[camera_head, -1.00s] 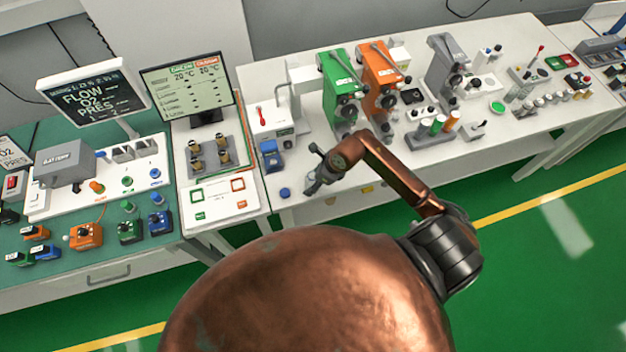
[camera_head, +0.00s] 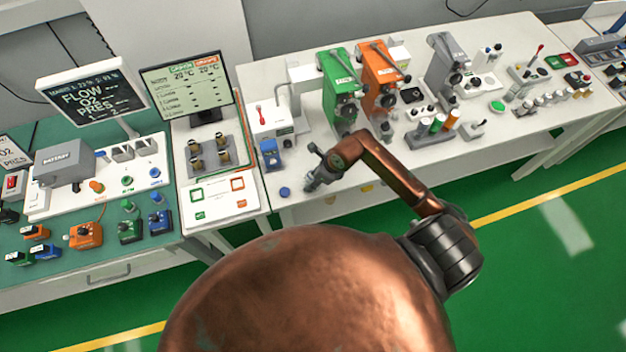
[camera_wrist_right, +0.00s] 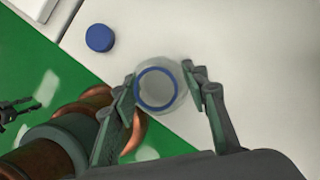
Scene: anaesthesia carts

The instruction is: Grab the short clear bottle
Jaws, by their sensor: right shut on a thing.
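The short clear bottle (camera_wrist_right: 157,88) shows in the right wrist view as a round, see-through container with a blue ring at its mouth. It is between the two fingers of my right gripper (camera_wrist_right: 160,84), which is shut on it. In the head view my right gripper (camera_head: 311,182) is over the front left part of the white table, and the bottle is hard to make out there. A blue round cap (camera_wrist_right: 99,38) lies on the table apart from the bottle; it also shows in the head view (camera_head: 285,191).
The white table (camera_head: 520,140) carries a green device (camera_head: 338,85), an orange device (camera_head: 382,80) and a grey device (camera_head: 446,68) behind my gripper. A blue item (camera_head: 270,155) stands to the left. The table's front edge is close to the gripper.

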